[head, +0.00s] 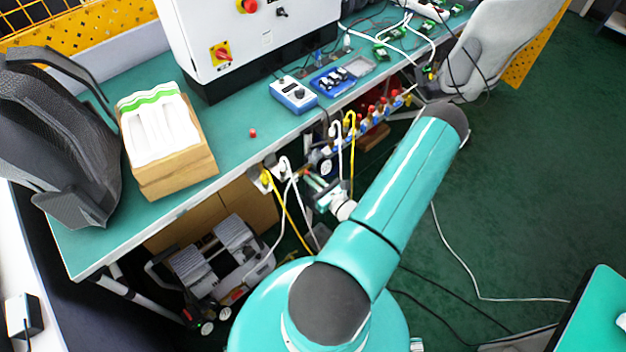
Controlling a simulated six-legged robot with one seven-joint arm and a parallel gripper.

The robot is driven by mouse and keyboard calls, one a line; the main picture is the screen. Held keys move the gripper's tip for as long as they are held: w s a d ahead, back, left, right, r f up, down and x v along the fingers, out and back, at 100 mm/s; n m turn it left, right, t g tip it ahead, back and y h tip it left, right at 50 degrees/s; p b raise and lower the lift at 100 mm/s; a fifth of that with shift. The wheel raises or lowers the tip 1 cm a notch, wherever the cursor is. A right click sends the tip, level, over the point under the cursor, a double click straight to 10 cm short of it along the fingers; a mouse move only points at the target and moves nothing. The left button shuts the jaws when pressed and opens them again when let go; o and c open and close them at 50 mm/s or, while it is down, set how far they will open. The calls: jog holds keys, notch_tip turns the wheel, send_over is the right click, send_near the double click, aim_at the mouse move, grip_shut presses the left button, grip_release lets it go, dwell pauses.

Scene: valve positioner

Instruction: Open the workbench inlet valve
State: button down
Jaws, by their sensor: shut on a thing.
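A row of small valves with red and blue parts, the manifold (368,120), runs along the front edge of the green workbench (232,138). My gripper (316,183) is at the left part of this row, just below the bench edge. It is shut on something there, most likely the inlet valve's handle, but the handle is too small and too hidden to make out. My teal arm hides part of the area right of the gripper. I cannot tell the valve handle's angle.
White and yellow hoses (352,150) hang close to my gripper. A compressor (217,262) stands under the bench. A backpack (60,130) is at left. Green floor (520,190) is open at right.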

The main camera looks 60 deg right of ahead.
jog(key=shift+m, duration=0.3)
jog(key=m, duration=1.7)
jog(key=shift+s+d+f, duration=0.1)
jog(key=shift+d+f, duration=0.15)
dwell(0.3)
jog(key=c, duration=1.5)
grip_release()
